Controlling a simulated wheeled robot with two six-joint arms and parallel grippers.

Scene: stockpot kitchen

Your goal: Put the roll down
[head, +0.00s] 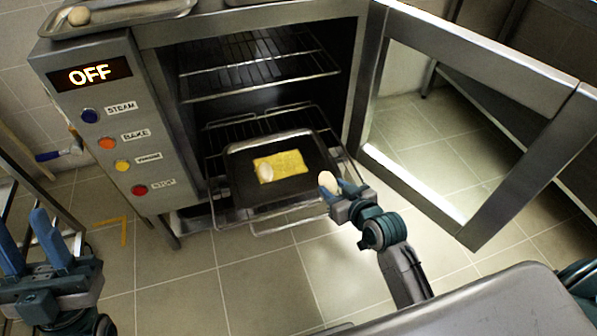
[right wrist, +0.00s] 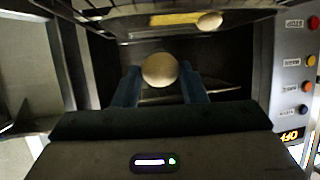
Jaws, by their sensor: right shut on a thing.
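My right gripper (head: 342,186) is shut on a pale, rounded roll (head: 328,181) and holds it at the right front corner of the dark baking tray (head: 236,193). In the right wrist view the same roll (right wrist: 160,70) sits between the two blue fingers. Another pale roll (head: 265,173) lies on the left part of a yellow mat (head: 293,163) on the tray; it also shows at the top of the right wrist view (right wrist: 209,21). My left gripper (head: 28,246) is at the lower left, its two blue fingers apart with nothing between them.
The tray rests on a pulled-out lower rack (head: 285,228) of the open oven. An empty rack (head: 255,75) is above. The oven door (head: 480,110) stands open at the right. The control panel (head: 110,130) reads OFF. Another tray (head: 120,14) with a roll is on top.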

